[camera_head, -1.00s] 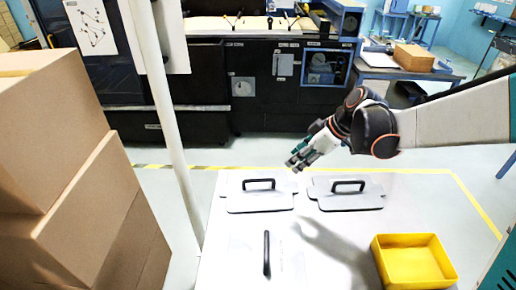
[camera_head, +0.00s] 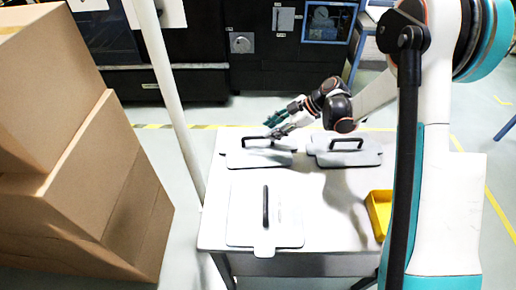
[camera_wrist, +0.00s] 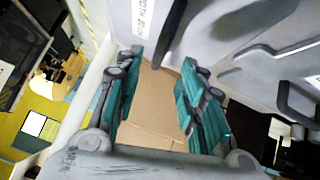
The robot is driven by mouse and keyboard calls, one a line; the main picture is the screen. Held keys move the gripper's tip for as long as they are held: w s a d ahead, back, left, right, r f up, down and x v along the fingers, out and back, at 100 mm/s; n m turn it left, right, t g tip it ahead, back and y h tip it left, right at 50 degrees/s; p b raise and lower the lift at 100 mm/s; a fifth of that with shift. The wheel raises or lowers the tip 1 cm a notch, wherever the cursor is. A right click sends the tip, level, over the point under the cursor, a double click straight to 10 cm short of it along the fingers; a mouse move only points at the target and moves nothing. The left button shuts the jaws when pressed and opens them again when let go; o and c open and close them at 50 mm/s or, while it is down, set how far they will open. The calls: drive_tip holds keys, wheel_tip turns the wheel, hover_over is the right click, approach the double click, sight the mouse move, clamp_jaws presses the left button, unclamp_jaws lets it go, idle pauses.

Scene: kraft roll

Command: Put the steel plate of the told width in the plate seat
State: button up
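Three grey steel plates with black bar handles lie flat on the white table: the back left plate (camera_head: 240,158), the back right plate (camera_head: 325,158) and the front plate (camera_head: 240,215). My gripper (camera_head: 277,124) is over the rear of the back left plate, close to its handle (camera_head: 258,140). In the wrist view my gripper (camera_wrist: 162,58) has its green fingers spread, with nothing between them. A plate with a partly readable "WIDTH" label (camera_wrist: 146,18) is beyond the fingers; its full number is unreadable. I cannot make out the plate seat.
A yellow bin (camera_head: 378,212) stands at the table's right, partly hidden by my arm. A white post (camera_head: 172,95) rises at the table's left side. Stacked cardboard boxes (camera_head: 90,190) fill the left. Black machinery (camera_head: 270,70) stands behind the table, across open floor.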

sight(257, 137)
drive_tip(key=b+x, duration=0.3)
drive_tip(key=x, duration=0.5)
drive_tip(key=shift+d, duration=0.1)
clamp_jaws()
drive_tip(key=shift+w, duration=0.1)
